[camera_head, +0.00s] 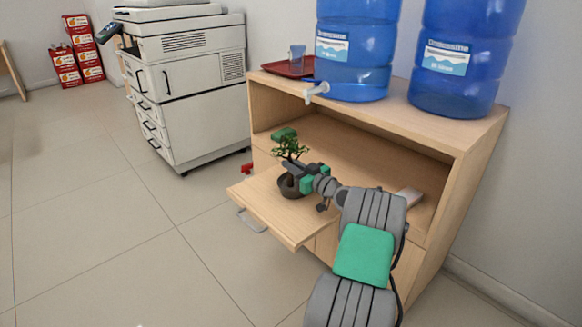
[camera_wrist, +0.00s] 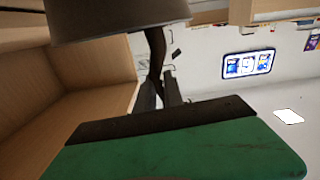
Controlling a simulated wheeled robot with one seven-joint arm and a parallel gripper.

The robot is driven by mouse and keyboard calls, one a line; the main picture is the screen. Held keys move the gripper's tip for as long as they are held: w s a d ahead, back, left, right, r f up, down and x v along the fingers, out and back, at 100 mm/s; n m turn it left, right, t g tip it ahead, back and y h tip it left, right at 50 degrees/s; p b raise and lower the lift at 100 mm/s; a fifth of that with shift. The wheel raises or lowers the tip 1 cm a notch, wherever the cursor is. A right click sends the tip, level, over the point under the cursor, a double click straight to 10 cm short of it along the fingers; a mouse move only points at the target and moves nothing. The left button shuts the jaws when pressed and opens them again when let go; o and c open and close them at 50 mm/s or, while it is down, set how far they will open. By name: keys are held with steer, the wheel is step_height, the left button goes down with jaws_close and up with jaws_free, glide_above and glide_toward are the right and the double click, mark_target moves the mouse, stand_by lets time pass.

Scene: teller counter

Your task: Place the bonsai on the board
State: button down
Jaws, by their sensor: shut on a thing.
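The bonsai (camera_head: 292,150) has green leaves and a dark round pot (camera_head: 291,188). It looks upright, over a light wooden board (camera_head: 255,197) that sticks out from the front of a cabinet. My gripper (camera_head: 301,180) comes from the right and is shut on the bonsai, around the pot's upper part or the trunk; I cannot tell which. I cannot tell whether the pot's base touches the board. In the wrist view, a dark grey form like the pot (camera_wrist: 115,18) fills the top, close to the fingers (camera_wrist: 160,95).
The wooden cabinet (camera_head: 465,165) has an open compartment behind the board. Blue water bottles (camera_head: 357,50) and a red tray (camera_head: 287,69) with a cup stand on top. A grey printer (camera_head: 195,85) stands at the back left. A small red thing (camera_head: 247,168) shows beyond the board. Floor at left is clear.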

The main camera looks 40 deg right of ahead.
steer(key=c, duration=1.5)
jaws_free()
steer(key=shift+f, duration=0.1)
steer(key=shift+o, duration=0.2)
